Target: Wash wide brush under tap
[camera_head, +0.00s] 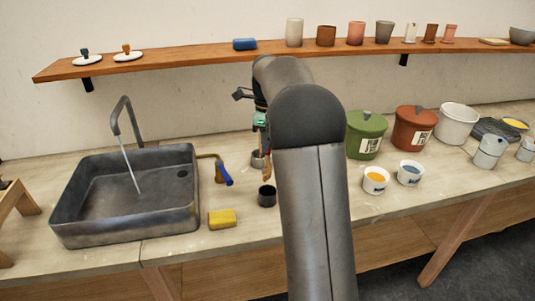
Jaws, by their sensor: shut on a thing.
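The dark grey tap (122,115) stands at the back of the grey sink (75,225), and a thin stream of water (130,165) runs from it into the basin. My gripper (260,116) is to the right of the sink, above the counter, and largely hidden behind my arm. It is shut on what looks like the wide brush (265,145), a narrow upright thing with reddish and tan parts. Its lower end is close to small cups. Whether it touches them is unclear. The brush is apart from the water.
A brass lever with a blue handle (225,174) is at the sink's right side. A yellow sponge (222,218) and a dark cup (267,197) stand in front. Green (364,135) and red-brown (414,129) tubs stand to the right. A wooden shelf (190,62) spans the wall above.

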